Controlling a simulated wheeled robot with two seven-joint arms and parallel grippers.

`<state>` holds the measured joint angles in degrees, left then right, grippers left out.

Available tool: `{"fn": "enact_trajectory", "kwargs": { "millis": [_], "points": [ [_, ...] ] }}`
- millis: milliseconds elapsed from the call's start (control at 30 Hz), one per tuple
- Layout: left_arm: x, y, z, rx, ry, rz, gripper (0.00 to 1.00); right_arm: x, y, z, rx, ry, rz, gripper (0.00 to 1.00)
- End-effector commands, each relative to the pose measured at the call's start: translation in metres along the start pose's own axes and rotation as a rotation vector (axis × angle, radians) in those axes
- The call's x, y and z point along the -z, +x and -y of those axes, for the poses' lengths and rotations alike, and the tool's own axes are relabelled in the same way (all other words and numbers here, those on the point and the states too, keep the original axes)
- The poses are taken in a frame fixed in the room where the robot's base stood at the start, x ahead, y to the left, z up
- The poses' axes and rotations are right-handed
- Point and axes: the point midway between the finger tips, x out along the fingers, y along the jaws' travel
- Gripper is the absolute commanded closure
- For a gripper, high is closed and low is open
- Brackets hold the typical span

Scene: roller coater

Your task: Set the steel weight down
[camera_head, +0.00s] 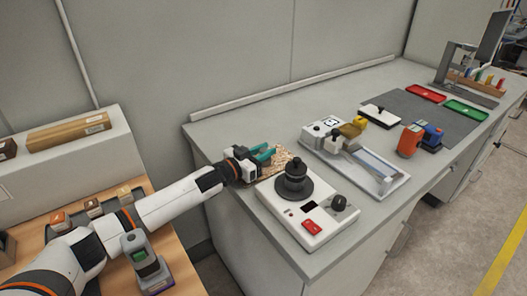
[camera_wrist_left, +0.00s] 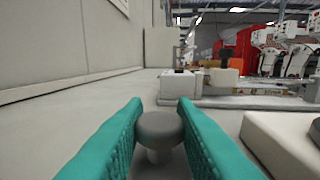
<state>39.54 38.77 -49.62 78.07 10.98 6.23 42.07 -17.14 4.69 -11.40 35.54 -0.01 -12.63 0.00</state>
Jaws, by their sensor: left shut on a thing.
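The steel weight shows in the left wrist view as a grey round knob (camera_wrist_left: 160,128) on a narrower stem, between my two teal fingers. My left gripper (camera_wrist_left: 160,130) is shut on it. In the head view, my left gripper (camera_head: 264,154) is over the near left end of the grey bench. I cannot make out the weight there, and its lower part is cut off in the wrist view. I cannot tell whether its base touches anything. My right gripper is in neither view.
A white device (camera_head: 318,232) with a black stepped piece (camera_head: 295,176) stands right of my left gripper. A tan speckled patch (camera_head: 282,160) lies behind it. Further right are a white tray machine (camera_head: 375,178), an orange container (camera_head: 410,141) and a dark mat (camera_head: 455,127).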

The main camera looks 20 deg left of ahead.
Motion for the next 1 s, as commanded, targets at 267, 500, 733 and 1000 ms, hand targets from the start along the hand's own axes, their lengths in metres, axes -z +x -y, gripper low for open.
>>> {"fn": "enact_trajectory", "kwargs": {
  "millis": [267,500,733,1000],
  "points": [
    [0.0,0.0,-0.001,0.0,0.001,0.004,1.0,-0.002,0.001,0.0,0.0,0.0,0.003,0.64],
    [0.002,0.0,-0.001,-0.001,0.001,0.001,0.54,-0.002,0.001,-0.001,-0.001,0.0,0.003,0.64],
    [0.0,0.0,-0.001,-0.001,0.001,0.002,0.54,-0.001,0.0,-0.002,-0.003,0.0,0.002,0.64],
    [0.002,-0.037,-0.001,-0.001,0.002,-0.002,0.54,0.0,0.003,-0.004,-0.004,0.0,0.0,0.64]
  ]
}}
